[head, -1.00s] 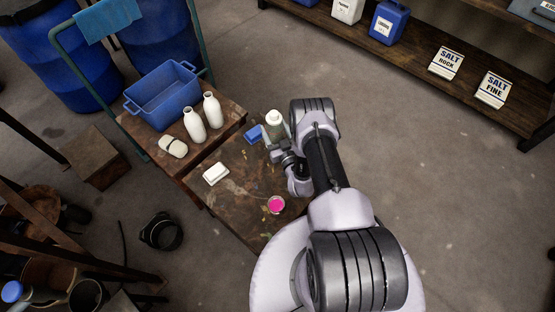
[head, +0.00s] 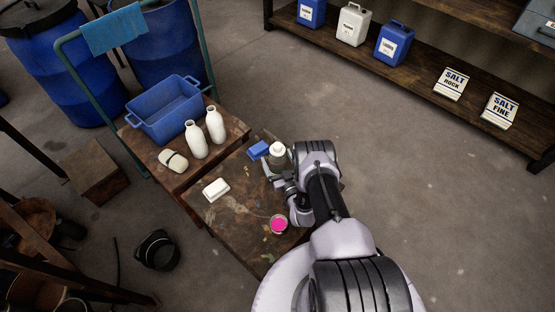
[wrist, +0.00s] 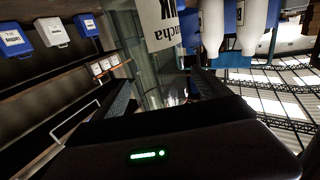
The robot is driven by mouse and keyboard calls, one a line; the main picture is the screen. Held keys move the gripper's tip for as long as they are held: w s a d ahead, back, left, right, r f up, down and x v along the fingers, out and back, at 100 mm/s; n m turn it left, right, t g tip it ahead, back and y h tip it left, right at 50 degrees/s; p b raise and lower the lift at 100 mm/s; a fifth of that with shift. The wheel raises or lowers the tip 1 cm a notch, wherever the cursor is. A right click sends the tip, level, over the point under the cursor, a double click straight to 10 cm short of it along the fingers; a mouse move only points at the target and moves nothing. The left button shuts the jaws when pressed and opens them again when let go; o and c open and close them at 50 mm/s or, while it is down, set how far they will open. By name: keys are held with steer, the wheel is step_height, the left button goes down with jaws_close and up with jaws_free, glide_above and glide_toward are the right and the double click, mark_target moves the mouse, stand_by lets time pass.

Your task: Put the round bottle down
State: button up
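The round bottle (head: 279,156) is clear glass with a white cap, upright in the head view at the far right part of the low wooden table (head: 238,212). My gripper (head: 271,170) is around its body. In the wrist view the bottle's glass (wrist: 150,72) and white label (wrist: 164,28) show between the two fingers (wrist: 165,97). The bottle's base is hidden, so I cannot tell whether it touches the table.
A blue block (head: 258,150) lies just left of the bottle. A white dish (head: 216,189) and a pink-filled cup (head: 279,224) stand on the same table. The adjoining table holds two white bottles (head: 196,140), a blue crate (head: 168,122) and a pale rounded object (head: 173,161).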

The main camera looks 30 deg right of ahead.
steer(key=shift+r, duration=0.2)
steer(key=s+a+p, duration=0.1)
steer(key=s+p, duration=0.4)
steer(key=s, duration=0.7)
steer(key=shift+f, duration=0.1)
